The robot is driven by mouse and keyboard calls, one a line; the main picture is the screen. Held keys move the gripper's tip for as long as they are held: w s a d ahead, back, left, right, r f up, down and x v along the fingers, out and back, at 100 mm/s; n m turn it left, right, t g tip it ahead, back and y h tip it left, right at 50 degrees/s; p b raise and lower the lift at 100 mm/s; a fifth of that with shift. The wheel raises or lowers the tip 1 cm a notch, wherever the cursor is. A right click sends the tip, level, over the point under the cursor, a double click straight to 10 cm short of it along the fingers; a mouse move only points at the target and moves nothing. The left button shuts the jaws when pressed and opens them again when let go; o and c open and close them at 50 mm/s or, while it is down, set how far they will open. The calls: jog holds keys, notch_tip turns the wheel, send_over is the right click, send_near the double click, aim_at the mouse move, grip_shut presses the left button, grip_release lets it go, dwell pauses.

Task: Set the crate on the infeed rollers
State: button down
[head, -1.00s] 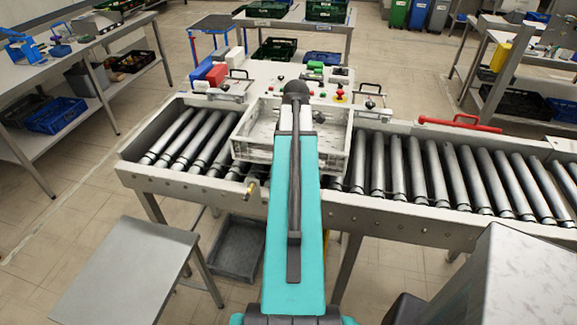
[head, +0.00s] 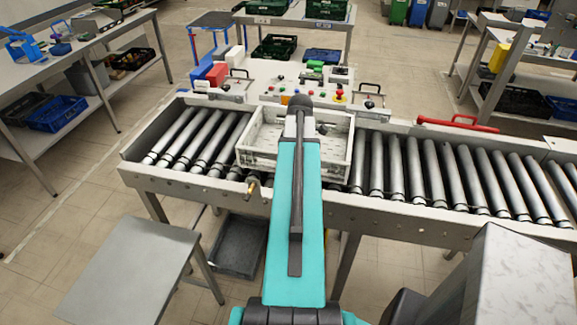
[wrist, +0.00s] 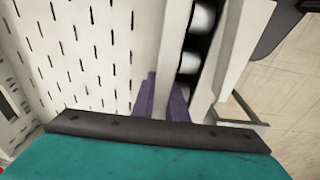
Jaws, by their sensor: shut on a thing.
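The off-white crate (head: 256,159) is at the middle of the roller conveyor in the head view, roughly level, its lower part between the side rails. I cannot tell whether its base rests on the rollers (head: 195,138). In the wrist view its slotted interior (wrist: 75,50) fills the left side. My gripper (wrist: 164,100) shows there as two purple fingers shut on the crate's near wall. In the head view my turquoise arm hides the gripper and part of the crate.
Bare rollers (head: 450,175) run to the right of the crate. A control panel (head: 290,82) with buttons and clamps stands behind it. A red handle (head: 458,122) lies on the far rail. A grey side table (head: 130,270) stands at the front left.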

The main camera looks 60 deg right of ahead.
jog(key=shift+f, duration=0.1)
jog(key=c, duration=1.8)
grip_release()
jog(key=shift+o, duration=0.2)
jog(key=shift+r, duration=0.2)
jog(key=shift+s+d+r+b, duration=0.1)
jog(key=shift+s+r+b, duration=0.3)
jog(key=shift+r, duration=1.55)
jog(key=shift+s+d+r+b, duration=0.1)
jog(key=shift+r+b, duration=0.55)
jog(key=shift+r, duration=1.35)
jog(key=shift+s+r+b, duration=0.2)
jog(key=shift+r+b, duration=0.3)
jog(key=shift+r, duration=1.45)
